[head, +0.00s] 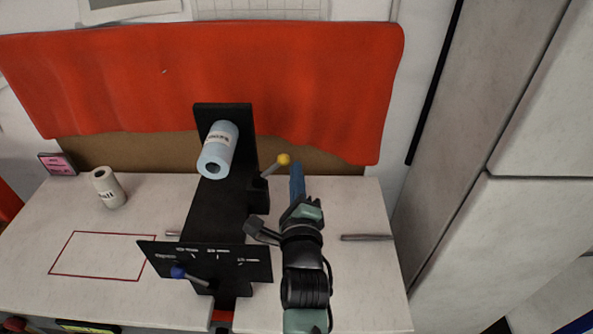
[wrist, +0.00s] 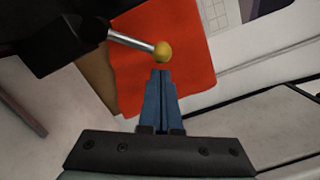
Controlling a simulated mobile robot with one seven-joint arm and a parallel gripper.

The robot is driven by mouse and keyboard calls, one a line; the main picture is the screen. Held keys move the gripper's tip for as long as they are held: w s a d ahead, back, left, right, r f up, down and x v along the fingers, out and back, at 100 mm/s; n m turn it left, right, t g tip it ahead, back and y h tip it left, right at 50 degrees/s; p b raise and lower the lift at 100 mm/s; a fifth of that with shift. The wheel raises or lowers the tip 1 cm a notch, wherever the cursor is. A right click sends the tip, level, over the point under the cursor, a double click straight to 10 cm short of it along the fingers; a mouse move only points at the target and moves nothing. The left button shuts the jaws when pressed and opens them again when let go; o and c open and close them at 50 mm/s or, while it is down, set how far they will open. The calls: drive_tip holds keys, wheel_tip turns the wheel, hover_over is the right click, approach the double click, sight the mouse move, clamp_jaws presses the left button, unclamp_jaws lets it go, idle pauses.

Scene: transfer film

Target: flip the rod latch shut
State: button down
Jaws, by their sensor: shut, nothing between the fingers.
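The rod latch (head: 276,165) is a short metal rod with a yellow ball end, on the right side of a black stand (head: 222,225). In the head view the rod slants up and to the right from its black pivot. In the wrist view the yellow ball (wrist: 163,50) sits just beyond my fingertips, and the rod runs left to the black mount. My gripper (head: 297,168) has blue fingers, shut with nothing between them. It is just right of the ball; whether it touches the ball I cannot tell. The fingers also show in the wrist view (wrist: 161,74).
A light blue film roll (head: 222,140) lies on the stand. A blue-knobbed lever (head: 180,272) is at the stand's front plate. A white roll (head: 108,187) stands left, near a red-outlined rectangle (head: 100,278). A grey bar (head: 367,237) lies right. A red cloth (head: 320,80) hangs behind.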

drive_tip(key=shift+r, duration=0.15)
drive_tip(key=shift+a+r+n+p, duration=0.15)
drive_tip(key=shift+a+n+p, duration=0.05)
drive_tip(key=shift+n+p, duration=0.2)
